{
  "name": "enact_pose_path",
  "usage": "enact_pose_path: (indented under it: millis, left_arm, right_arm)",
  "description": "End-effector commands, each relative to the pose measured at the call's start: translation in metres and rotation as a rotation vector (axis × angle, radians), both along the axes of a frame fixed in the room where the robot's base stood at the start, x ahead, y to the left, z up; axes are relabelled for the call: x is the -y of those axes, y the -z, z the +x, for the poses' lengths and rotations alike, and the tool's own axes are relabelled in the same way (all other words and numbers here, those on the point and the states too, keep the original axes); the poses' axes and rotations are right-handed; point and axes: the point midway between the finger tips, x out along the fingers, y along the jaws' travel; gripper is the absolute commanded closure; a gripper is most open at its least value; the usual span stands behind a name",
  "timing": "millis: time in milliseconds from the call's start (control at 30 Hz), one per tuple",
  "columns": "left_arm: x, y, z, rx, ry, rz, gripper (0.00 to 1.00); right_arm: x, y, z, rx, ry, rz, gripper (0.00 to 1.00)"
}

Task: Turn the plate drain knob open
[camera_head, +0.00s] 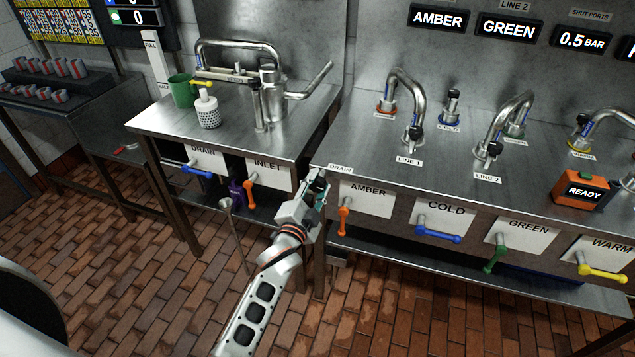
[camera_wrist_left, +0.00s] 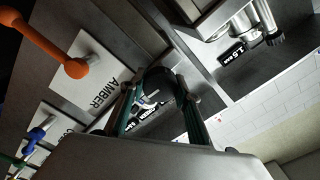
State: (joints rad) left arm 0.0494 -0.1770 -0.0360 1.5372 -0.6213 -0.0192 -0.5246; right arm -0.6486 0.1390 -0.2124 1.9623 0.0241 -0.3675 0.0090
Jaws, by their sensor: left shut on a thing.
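A small DRAIN label (camera_head: 341,169) lies on the right steel worktop at its left front corner. My left gripper (camera_head: 318,186) is at that corner, just left of the label, shut on a small knob. The gripper mostly hides the knob in the head view. The knob's angle is hard to tell. My right gripper is not in view.
Just right of the gripper, an orange handle (camera_head: 344,221) sticks out from the AMBER plate (camera_head: 366,199); both show in the left wrist view. An INLET orange handle (camera_head: 250,194) is to the left. A gap separates the left table (camera_head: 290,140) from the right worktop (camera_head: 400,165).

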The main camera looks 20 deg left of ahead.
Motion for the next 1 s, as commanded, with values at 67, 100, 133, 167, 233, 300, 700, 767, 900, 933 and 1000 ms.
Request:
enact_pose_path:
  millis: [67, 100, 133, 167, 233, 300, 700, 767, 900, 933, 1000]
  left_arm:
    - [-0.0013, -0.0016, 0.0003, 0.000, -0.002, -0.032, 0.90]
    - [-0.0014, -0.0014, 0.0003, 0.000, -0.002, -0.045, 0.90]
    - [-0.0015, -0.0013, 0.0003, -0.001, -0.002, -0.054, 0.90]
    - [-0.0014, -0.0011, 0.0003, -0.002, -0.001, -0.062, 0.90]
    - [-0.0014, -0.0008, 0.0002, -0.002, -0.001, -0.078, 0.90]
    - [-0.0013, -0.0005, 0.0002, -0.003, -0.001, -0.089, 0.90]
    - [-0.0011, 0.0000, 0.0001, -0.003, -0.001, -0.101, 0.90]
    - [-0.0010, -0.0001, 0.0001, -0.003, -0.001, -0.100, 0.90]
    - [-0.0008, -0.0001, 0.0001, -0.003, -0.001, -0.100, 0.51]
    - [-0.0008, -0.0001, 0.0001, -0.003, -0.001, -0.099, 0.51]
    - [-0.0006, -0.0001, 0.0001, -0.003, 0.000, -0.099, 0.51]
  right_arm:
    - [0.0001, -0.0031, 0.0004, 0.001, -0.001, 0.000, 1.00]
    - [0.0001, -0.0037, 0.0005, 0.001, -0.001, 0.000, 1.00]
    - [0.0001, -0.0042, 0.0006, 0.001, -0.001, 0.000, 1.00]
    - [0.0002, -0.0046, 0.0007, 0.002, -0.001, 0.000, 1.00]
    - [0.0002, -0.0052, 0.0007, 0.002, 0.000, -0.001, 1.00]
    - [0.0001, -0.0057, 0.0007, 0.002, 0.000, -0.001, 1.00]
    - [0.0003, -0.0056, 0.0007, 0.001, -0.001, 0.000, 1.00]
    - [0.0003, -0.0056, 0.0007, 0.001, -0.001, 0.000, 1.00]
    - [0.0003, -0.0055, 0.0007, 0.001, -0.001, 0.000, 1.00]
    - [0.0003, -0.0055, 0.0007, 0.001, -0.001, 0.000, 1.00]
    - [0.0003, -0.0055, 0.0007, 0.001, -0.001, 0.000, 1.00]
